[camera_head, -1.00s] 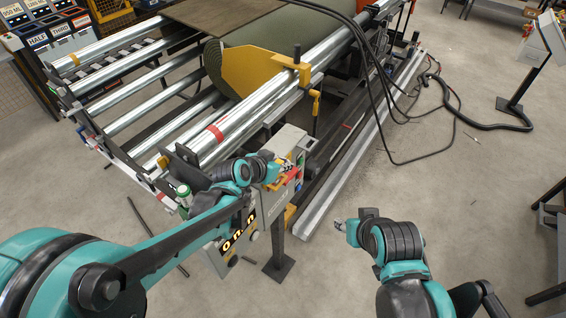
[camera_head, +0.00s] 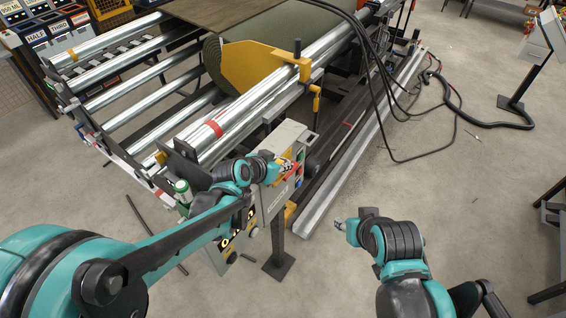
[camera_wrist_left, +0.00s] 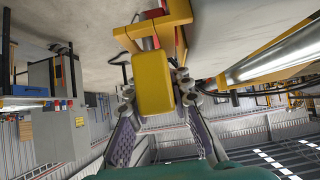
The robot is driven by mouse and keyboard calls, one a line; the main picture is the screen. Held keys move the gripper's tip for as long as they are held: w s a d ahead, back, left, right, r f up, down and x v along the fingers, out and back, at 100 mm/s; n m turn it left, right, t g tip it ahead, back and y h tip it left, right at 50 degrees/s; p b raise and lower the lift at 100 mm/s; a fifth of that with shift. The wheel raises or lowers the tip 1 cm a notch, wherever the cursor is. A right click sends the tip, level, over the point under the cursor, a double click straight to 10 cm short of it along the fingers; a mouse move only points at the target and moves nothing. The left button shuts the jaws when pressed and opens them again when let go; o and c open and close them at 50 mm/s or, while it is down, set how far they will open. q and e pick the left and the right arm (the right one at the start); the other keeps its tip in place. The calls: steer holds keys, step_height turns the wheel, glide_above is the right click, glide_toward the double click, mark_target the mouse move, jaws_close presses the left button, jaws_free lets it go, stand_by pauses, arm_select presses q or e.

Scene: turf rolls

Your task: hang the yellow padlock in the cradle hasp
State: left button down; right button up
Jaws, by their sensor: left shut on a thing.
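The yellow padlock (camera_wrist_left: 152,82) fills the middle of the left wrist view. My left gripper (camera_wrist_left: 157,94) is shut on it, with one finger on each side. A yellow bracket (camera_wrist_left: 178,12) with red parts beside it shows just above the padlock; it may be the cradle hasp. I cannot tell whether the shackle is through it. In the head view my left gripper (camera_head: 284,168) is at the grey control box, by small red and yellow parts, and the padlock is hard to make out. My right gripper (camera_head: 341,224) is out over bare floor, too small to read.
The grey control box (camera_head: 287,136) stands on a post at the corner of the roller frame (camera_head: 218,130). A yellow side plate (camera_head: 250,70) flanks the turf roll. Black cables (camera_head: 385,110) hang at the right.

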arm_select(q)
steer(key=shift+f+b, duration=0.3)
steer(key=shift+f, duration=0.1)
arm_select(e)
steer(key=shift+f, duration=0.35)
arm_select(q)
steer(key=c, duration=1.3)
jaws_free()
steer(key=shift+s+r, duration=0.1)
steer(key=v, duration=1.2)
